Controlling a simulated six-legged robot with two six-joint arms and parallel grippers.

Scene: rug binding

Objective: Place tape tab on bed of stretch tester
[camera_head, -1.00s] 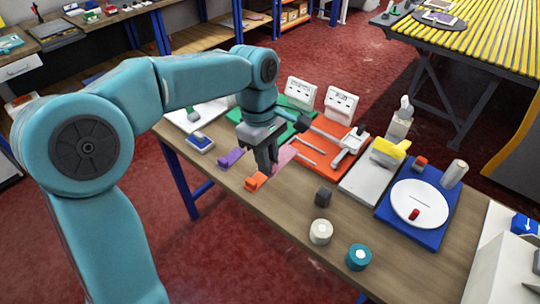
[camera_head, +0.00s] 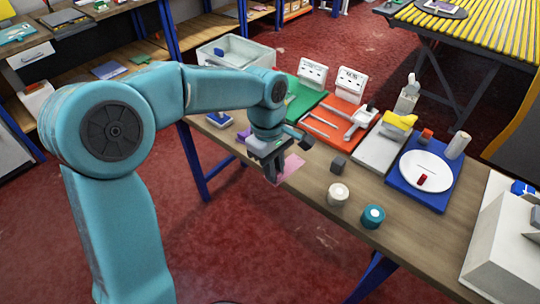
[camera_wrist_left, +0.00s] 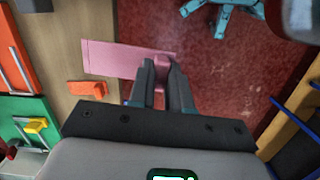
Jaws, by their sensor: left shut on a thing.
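My left gripper (camera_head: 272,178) is shut on one end of a flat pink tape tab (camera_head: 293,165). In the left wrist view the fingers (camera_wrist_left: 160,95) pinch the end of the pink tab (camera_wrist_left: 118,60), and the rest sticks out to the left. The fingers are beyond the table's front edge with red floor below them; the tab's far end overlaps the wood. An orange-red device with rails, a clamp bar and a white display, seemingly the stretch tester (camera_head: 326,124), stands at the back, apart from the tab. My right gripper is not in view.
A green device (camera_head: 303,100) stands left of the orange one; a grey plate with a yellow part (camera_head: 380,152) and a blue scale (camera_head: 432,195) stand right. A dark cube (camera_head: 338,165), white roll (camera_head: 338,194) and teal roll (camera_head: 372,216) sit in front. An orange block (camera_wrist_left: 88,89) lies near the tab.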

